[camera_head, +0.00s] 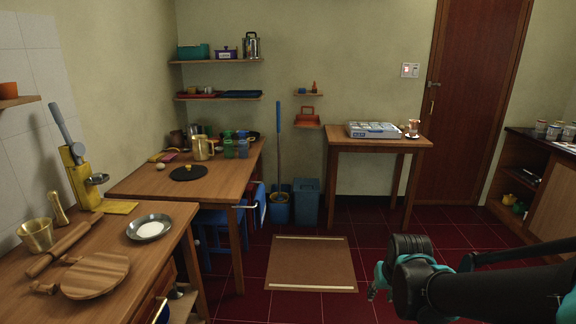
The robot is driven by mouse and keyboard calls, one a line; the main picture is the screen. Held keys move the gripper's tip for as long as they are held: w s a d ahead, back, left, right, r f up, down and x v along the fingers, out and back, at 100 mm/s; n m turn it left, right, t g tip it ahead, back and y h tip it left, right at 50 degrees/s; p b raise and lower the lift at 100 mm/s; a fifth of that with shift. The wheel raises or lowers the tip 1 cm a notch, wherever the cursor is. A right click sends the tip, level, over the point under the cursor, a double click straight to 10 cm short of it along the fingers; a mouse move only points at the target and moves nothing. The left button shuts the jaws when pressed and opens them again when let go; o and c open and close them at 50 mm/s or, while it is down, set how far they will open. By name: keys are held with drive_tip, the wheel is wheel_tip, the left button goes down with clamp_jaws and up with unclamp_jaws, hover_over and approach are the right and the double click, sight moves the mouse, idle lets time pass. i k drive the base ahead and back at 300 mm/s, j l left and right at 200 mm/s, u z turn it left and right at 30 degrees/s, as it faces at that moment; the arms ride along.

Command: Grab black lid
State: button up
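A flat, round black lid (183,176) with a small yellow knob lies on the wooden table (225,183) against the back left wall. My arm reaches in from the right edge. My gripper (374,290) is at the lower right, over the red tiled floor, far to the right of the lid and well apart from it. Its fingers are small and partly hidden behind my dark wrist, so I cannot see whether they are open or shut. I see nothing held in it.
A beige pitcher (203,149) and green cups (229,149) stand behind the lid. The nearer counter holds a dish (149,228), a rolling pin (64,245) and a wooden board (95,276). A brown mat (311,263) lies on open floor. A side table (350,143) stands at the back wall.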

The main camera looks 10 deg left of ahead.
sight(187, 172)
drive_tip(key=i+u, duration=0.1)
drive_tip(key=i, duration=0.45)
drive_tip(key=i+l+u, duration=0.1)
drive_tip(key=i, duration=0.45)
drive_tip(key=i+l, duration=0.15)
drive_tip(key=i, duration=0.4)
drive_tip(key=i+l+u, duration=0.1)
drive_tip(key=i+u, duration=0.4)
drive_tip(key=i+l+u, duration=0.25)
drive_tip(key=u, duration=0.25)
drive_tip(key=i+l+u, duration=0.35)
drive_tip(key=u, duration=0.15)
drive_tip(key=i+l+u, duration=0.2)
drive_tip(key=l+u, duration=0.25)
